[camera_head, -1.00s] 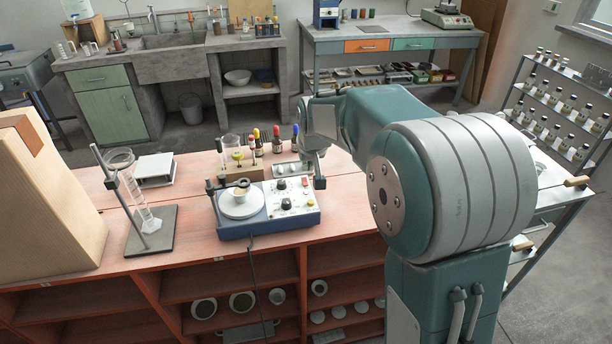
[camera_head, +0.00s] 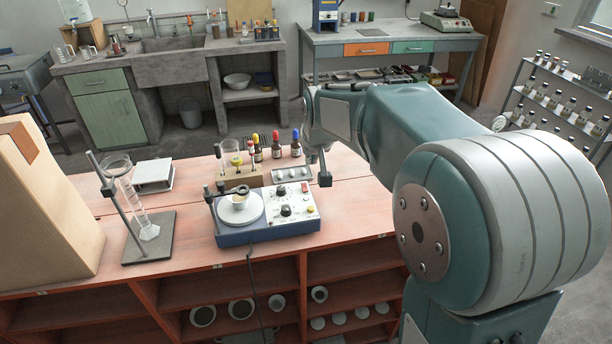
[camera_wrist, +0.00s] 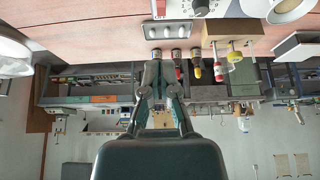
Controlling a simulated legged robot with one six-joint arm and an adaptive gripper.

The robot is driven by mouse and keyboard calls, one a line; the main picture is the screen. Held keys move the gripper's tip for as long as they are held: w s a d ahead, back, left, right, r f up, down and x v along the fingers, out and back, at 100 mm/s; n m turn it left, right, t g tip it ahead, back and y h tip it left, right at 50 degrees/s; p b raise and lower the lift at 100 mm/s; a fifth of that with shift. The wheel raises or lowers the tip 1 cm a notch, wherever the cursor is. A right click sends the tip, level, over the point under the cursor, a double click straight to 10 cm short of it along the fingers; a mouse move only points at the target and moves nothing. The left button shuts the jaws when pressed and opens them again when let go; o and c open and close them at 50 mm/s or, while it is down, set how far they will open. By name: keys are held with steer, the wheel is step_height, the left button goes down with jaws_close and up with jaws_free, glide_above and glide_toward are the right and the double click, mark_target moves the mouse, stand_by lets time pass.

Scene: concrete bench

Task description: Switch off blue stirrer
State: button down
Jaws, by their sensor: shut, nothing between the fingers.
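The blue stirrer (camera_head: 262,236) stands on the red bench, with a round white plate (camera_head: 228,215) on its left and a light control panel (camera_head: 270,207) on its right. The panel carries dark knobs (camera_head: 285,211) and a red button (camera_head: 305,187). A small cup sits on the plate, with a clamp at it. My gripper (camera_head: 325,179) is just right of the stirrer's back right corner, apart from the controls as far as I can tell. In the wrist view my gripper (camera_wrist: 161,64) is shut and empty; part of the stirrer panel (camera_wrist: 185,9) shows at the top edge.
A grey tray (camera_head: 291,173) and several dropper bottles (camera_head: 276,149) stand behind the stirrer. A retort stand (camera_head: 148,238) with a glass cylinder and a white box (camera_head: 153,177) are to the left. The red bench (camera_head: 352,208) is clear right of the stirrer.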

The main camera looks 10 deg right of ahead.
mark_target(305, 187)
steer(key=x, duration=1.4)
steer(key=shift+s, duration=0.1)
steer(key=shift+f+g, duration=0.2)
steer(key=shift+g, duration=0.2)
steer(key=shift+f, duration=0.15)
